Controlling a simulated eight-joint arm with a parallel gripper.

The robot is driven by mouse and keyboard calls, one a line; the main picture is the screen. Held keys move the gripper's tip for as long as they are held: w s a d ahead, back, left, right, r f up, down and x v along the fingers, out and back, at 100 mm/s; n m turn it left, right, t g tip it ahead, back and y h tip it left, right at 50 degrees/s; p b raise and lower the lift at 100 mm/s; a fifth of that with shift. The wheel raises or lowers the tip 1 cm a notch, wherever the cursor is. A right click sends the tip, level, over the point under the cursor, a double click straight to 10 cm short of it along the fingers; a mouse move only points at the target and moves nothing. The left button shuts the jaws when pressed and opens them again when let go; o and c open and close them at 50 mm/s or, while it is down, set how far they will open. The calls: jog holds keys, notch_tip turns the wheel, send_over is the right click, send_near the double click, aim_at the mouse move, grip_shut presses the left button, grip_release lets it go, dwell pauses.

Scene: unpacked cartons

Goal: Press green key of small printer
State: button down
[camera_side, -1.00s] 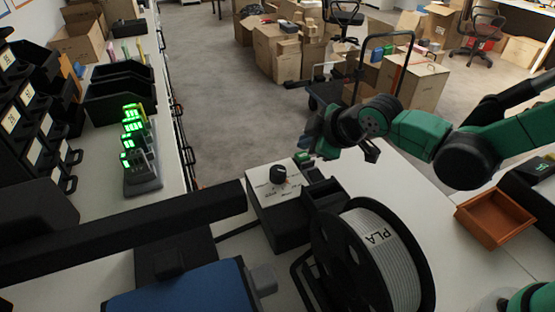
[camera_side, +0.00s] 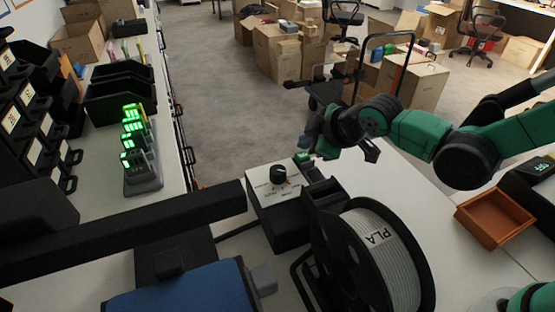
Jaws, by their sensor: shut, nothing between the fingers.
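A small dark device, which looks like the small printer (camera_side: 311,172), stands beside the white-topped box with a black dial. A small green patch (camera_side: 302,157), which looks like its green key, shows at its back edge. My gripper (camera_side: 309,146) reaches in from the right and is shut and empty, with its tip very close to the green patch. I cannot tell whether the tip touches it. Part of the printer is hidden behind the box and the spool holder.
The dial box (camera_side: 264,178) and a large PLA spool (camera_side: 400,262) crowd the front. An orange tray (camera_side: 495,218) sits on the right. Green-lit chargers (camera_side: 141,165) stand on the left bench. The white table between the spool and the tray is clear.

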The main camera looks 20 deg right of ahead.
aim_at(307, 157)
jog(key=shift+f, duration=0.2)
dwell(0.5)
jog(key=shift+f, duration=0.25)
jog(key=shift+f, duration=0.5)
dwell(0.6)
jog(key=shift+r, duration=0.95)
jog(key=shift+r, duration=0.15)
jog(key=shift+r, duration=2.35)
